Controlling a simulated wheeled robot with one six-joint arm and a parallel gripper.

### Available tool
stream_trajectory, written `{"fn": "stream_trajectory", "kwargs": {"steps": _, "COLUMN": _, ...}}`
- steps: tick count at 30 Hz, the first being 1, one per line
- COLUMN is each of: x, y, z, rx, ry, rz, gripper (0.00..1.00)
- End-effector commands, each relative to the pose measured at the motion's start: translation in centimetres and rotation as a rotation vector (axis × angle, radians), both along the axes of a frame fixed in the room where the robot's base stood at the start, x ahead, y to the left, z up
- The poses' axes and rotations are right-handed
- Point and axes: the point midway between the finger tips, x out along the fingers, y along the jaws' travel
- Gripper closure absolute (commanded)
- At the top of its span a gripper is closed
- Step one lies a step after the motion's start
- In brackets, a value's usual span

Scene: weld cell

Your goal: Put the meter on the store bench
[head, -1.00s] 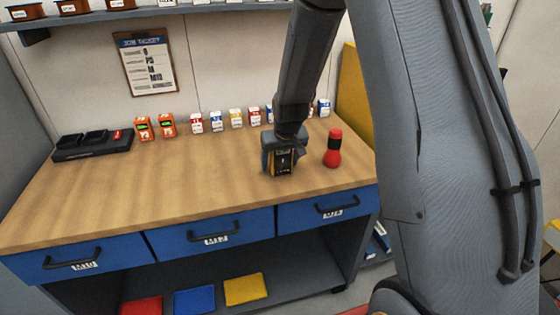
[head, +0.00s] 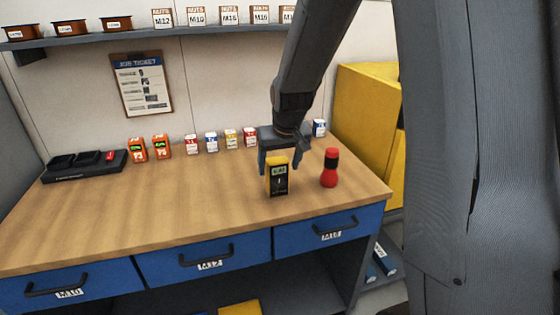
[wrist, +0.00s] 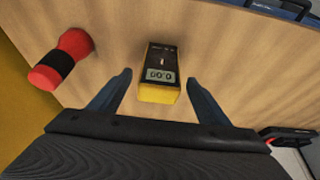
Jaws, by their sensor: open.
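The yellow and black meter (head: 278,179) stands upright on the wooden bench top, near its front right. In the wrist view the meter (wrist: 160,72) shows its display, beyond the fingertips and roughly between them. My gripper (head: 279,170) is open and empty, behind and above the meter in the head view. Its two fingers (wrist: 160,85) show on either side in the wrist view, apart from the meter. The wooden bench (head: 130,220) has blue drawers labelled M10, M12 and M16.
A red and black bottle-like object (head: 330,168) stands close right of the meter; it also shows in the wrist view (wrist: 60,60). Several small boxes (head: 211,142), two orange devices (head: 138,149) and a black charger tray (head: 84,165) line the back. The bench's left middle is clear.

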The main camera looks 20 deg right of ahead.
Motion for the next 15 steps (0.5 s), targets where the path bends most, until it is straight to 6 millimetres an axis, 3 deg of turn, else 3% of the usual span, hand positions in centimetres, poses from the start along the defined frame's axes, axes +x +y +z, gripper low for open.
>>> {"fn": "stream_trajectory", "kwargs": {"steps": 6, "x": -0.9, "y": 0.0, "z": 2.2, "rx": 0.000, "ry": -0.001, "rz": -0.001, "gripper": 0.30}}
{"fn": "stream_trajectory", "kwargs": {"steps": 11, "x": -1.8, "y": 0.0, "z": 2.6, "rx": 0.000, "ry": 0.008, "rz": -0.001, "gripper": 0.30}}
{"fn": "stream_trajectory", "kwargs": {"steps": 14, "x": -5.0, "y": 0.2, "z": 1.7, "rx": 0.001, "ry": 0.049, "rz": -0.001, "gripper": 0.30}}
{"fn": "stream_trajectory", "kwargs": {"steps": 15, "x": -7.1, "y": 0.4, "z": 1.1, "rx": 0.002, "ry": 0.076, "rz": 0.000, "gripper": 0.30}}
